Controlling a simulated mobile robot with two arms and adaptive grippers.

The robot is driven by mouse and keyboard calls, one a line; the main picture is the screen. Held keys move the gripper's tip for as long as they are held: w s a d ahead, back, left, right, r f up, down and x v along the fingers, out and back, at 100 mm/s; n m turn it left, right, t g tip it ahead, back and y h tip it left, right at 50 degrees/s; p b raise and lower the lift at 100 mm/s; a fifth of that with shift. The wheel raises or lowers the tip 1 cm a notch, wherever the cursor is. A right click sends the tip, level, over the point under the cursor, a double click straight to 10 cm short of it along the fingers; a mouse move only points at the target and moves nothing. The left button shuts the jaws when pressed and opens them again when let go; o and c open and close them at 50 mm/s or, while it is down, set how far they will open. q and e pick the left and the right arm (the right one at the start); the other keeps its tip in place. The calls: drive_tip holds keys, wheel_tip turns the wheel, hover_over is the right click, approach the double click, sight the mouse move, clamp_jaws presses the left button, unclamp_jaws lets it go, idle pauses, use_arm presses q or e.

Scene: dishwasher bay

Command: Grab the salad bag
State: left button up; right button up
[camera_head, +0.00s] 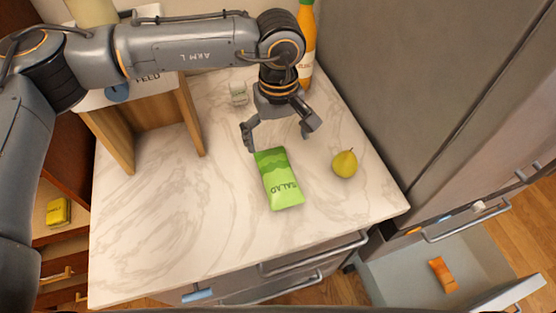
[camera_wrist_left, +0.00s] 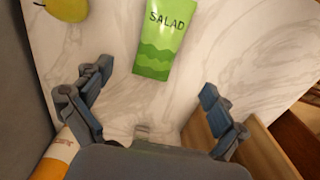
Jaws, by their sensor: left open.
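The green salad bag (camera_head: 279,182) lies flat on the marble counter in the head view, its printed end toward the front. It also shows at the top centre of the left wrist view (camera_wrist_left: 163,38). My left gripper (camera_head: 281,137) is open and empty above the counter, just behind the bag's far end. In the left wrist view my left gripper (camera_wrist_left: 153,88) has its fingers spread wide, with the bag ahead of and between them, apart from both. My right gripper is in neither view.
A yellow pear (camera_head: 345,163) sits right of the bag. An orange bottle (camera_head: 306,45) stands behind my gripper, by the grey fridge (camera_head: 430,80). A small clear object (camera_head: 238,93) and a wooden stand (camera_head: 143,130) are at the back left. The marble counter (camera_head: 170,225) is clear at front left.

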use_arm(q)
drive_tip(key=p, duration=0.2)
hover_over(278, 171)
drive_tip(key=s, duration=0.1)
wheel_tip(278, 171, down, 7)
drive_tip(key=shift+f, duration=0.2)
drive_tip(key=shift+f+p, duration=0.25)
drive_tip(key=shift+p, duration=0.2)
drive_tip(key=shift+w+f+p, duration=0.2)
drive_tip(key=shift+f+p, duration=0.3)
drive_tip(key=shift+p, duration=0.05)
drive_tip(key=shift+w+f+p, duration=0.15)
drive_tip(key=shift+f+p, duration=0.3)
drive_tip(key=shift+p, duration=0.1)
wheel_tip(278, 171, down, 2)
drive_tip(key=shift+f+p, duration=0.15)
drive_tip(key=shift+p, duration=0.15)
drive_tip(key=shift+f, duration=0.25)
drive_tip(key=shift+w+f, duration=0.1)
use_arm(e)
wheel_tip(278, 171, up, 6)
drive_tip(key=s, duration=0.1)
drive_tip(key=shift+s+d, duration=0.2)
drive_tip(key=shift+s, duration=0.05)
use_arm(q)
drive_tip(key=shift+c, duration=1.1)
drive_tip(key=c, duration=1.1)
drive_tip(key=shift+c, duration=0.4)
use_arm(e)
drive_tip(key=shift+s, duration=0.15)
